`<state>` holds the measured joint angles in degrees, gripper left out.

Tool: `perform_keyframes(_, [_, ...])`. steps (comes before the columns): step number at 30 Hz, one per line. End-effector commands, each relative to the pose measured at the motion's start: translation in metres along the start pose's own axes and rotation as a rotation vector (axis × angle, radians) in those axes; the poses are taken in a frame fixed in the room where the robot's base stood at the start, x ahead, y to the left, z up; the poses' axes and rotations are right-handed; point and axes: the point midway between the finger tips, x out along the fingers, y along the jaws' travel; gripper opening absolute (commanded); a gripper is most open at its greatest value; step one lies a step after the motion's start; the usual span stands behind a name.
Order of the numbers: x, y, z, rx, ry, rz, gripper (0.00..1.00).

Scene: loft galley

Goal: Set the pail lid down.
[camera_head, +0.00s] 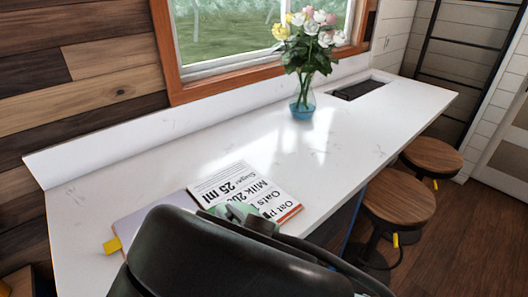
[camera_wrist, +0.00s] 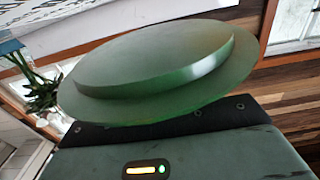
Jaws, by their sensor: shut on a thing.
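The pail lid (camera_wrist: 150,65) is a round green disc with a raised, narrower step. It fills the upper middle of the wrist view, tilted, in front of my gripper (camera_wrist: 165,132). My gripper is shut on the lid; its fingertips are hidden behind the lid. In the head view my dark arm covers the lower middle, and only a small pale green piece (camera_head: 236,211) shows past it, over the lower edge of the book; I cannot tell whether it is the lid. The pail is not seen.
A long white counter (camera_head: 340,135) runs under the window. A blue glass vase (camera_head: 302,105) of flowers stands farther back. Stools (camera_head: 400,195) line the right side. The counter's middle is clear.

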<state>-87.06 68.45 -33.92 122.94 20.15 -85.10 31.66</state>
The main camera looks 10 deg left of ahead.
Motion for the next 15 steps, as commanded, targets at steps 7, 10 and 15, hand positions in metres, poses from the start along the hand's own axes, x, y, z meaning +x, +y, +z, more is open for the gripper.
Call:
perform_keyframes(7, [0.0,0.0,0.032,-0.001,0.0,0.0,0.0])
perform_keyframes(10, [0.0,0.0,0.046,-0.001,0.0,0.0,0.0])
perform_keyframes(15, [0.0,0.0,0.047,0.001,0.002,0.001,0.0])
